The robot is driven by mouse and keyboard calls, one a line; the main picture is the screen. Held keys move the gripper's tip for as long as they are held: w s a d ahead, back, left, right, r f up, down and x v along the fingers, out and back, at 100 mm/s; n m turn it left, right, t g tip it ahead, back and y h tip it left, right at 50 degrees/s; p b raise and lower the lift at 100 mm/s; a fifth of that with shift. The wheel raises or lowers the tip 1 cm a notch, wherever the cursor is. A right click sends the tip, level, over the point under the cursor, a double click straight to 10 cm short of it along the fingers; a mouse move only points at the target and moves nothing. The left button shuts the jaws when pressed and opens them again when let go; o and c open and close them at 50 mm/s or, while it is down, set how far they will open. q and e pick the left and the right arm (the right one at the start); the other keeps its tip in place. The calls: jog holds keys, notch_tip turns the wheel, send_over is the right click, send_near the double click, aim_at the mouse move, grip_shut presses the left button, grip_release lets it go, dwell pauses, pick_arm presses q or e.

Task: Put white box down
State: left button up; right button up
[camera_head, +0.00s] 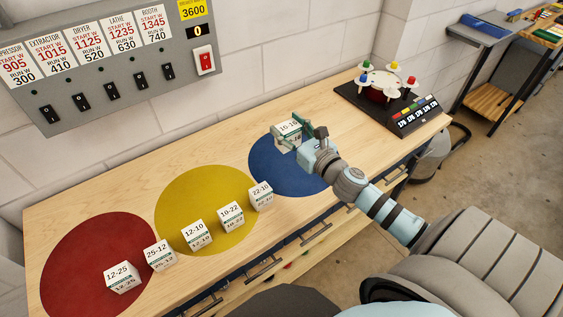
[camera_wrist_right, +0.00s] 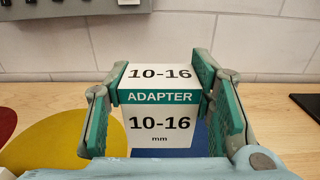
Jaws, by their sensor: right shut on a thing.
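The white box (camera_head: 288,128) has a green band and is marked 10-16. In the head view it is over the blue circle (camera_head: 265,178) at the right part of the bench. My right gripper (camera_head: 302,136) is shut on it, with green pads on its two sides. In the right wrist view the box (camera_wrist_right: 158,120) stands upright between the fingers, its label reading 10-16 ADAPTER. My left gripper is not in view.
Several similar white boxes stand in a row: 12-25 (camera_head: 122,277), 25-12 (camera_head: 159,255), 12-10 (camera_head: 197,234), 10-22 (camera_head: 231,217) and 22-10 (camera_head: 261,196). A red circle (camera_head: 75,250) and yellow circle (camera_head: 190,190) mark the bench. A black drum device (camera_head: 385,100) stands at right.

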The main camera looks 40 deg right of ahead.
jog(key=f+b, duration=0.5)
jog(key=f, duration=0.1)
jog(key=s+f+b, duration=0.1)
jog(key=f+b, duration=1)
jog(key=f, duration=0.2)
jog(key=shift+s, duration=0.2)
jog(key=shift+s+f+b, duration=0.1)
jog(key=shift+f+b, duration=0.15)
jog(key=shift+b, duration=0.25)
jog(key=shift+d+r, duration=0.1)
jog(key=shift+r, duration=0.2)
jog(key=shift+f, duration=0.25)
jog(key=o, duration=1.2)
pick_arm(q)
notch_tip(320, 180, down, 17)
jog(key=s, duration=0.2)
